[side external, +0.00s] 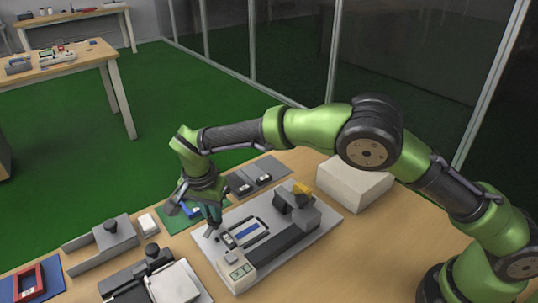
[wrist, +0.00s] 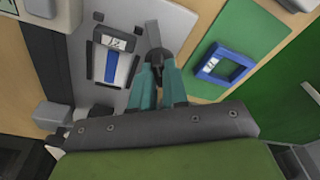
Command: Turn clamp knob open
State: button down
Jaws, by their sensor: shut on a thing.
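A grey test fixture (side external: 322,222) lies on the wooden table, with a slot holding a blue and white part (side external: 246,232). That part also shows in the wrist view (wrist: 110,70), left of my fingers. My gripper (side external: 212,222) points down at the plate's left edge. In the wrist view, my teal fingers (wrist: 157,58) close on a small dark grey piece that looks like the clamp knob (wrist: 152,34). The fingers hide much of it, so its turn angle cannot be told. In the side view the knob is too small to make out.
A blue frame (wrist: 208,66) lies on a green mat (wrist: 262,35) close to the right of my fingers. A white box (side external: 355,185) stands behind the fixture. A grey bracket with a black knob (side external: 110,227) and other fixtures crowd the table's left.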

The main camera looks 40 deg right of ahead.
jog(key=m, duration=0.3)
jog(key=shift+w+a+m, duration=0.2)
jog(key=shift+a+m, duration=0.05)
jog(key=shift+m, duration=0.15)
jog(key=m+g, duration=0.1)
jog(key=m, duration=0.1)
jog(key=shift+m, duration=0.4)
jog(key=c, duration=1.3)
grip_release()
jog(key=shift+d, duration=0.15)
jog(key=shift+r, duration=2.3)
